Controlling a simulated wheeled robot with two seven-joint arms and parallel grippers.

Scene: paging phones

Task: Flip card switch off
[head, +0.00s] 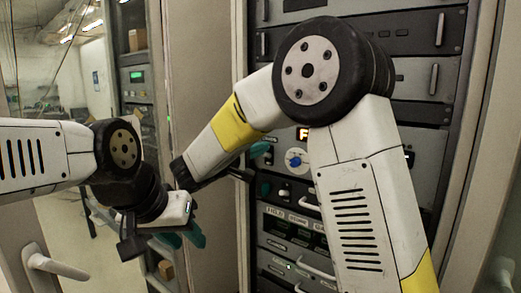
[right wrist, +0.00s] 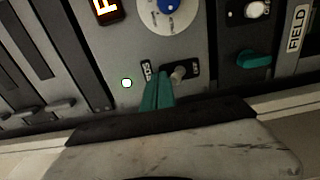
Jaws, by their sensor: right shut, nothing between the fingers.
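The switch (right wrist: 178,73) is a small metal toggle on a black plate, beside a small label that I read only roughly as CARD. Its on or off position cannot be told. My right gripper (right wrist: 157,92) has teal fingers shut together and empty. In the right wrist view they are just left of the lever, very close to it; contact cannot be told. In the head view the right gripper (head: 260,150) is at the panel, left of the blue knob (head: 295,158). My left gripper (head: 188,238) hangs away from the panel, its teal fingers partly seen.
A lit orange display (head: 304,133) is above the blue knob. A teal lever (right wrist: 255,60) and a FIELD label (right wrist: 297,27) are near the switch. The rack's metal handles (head: 434,79) stick out.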

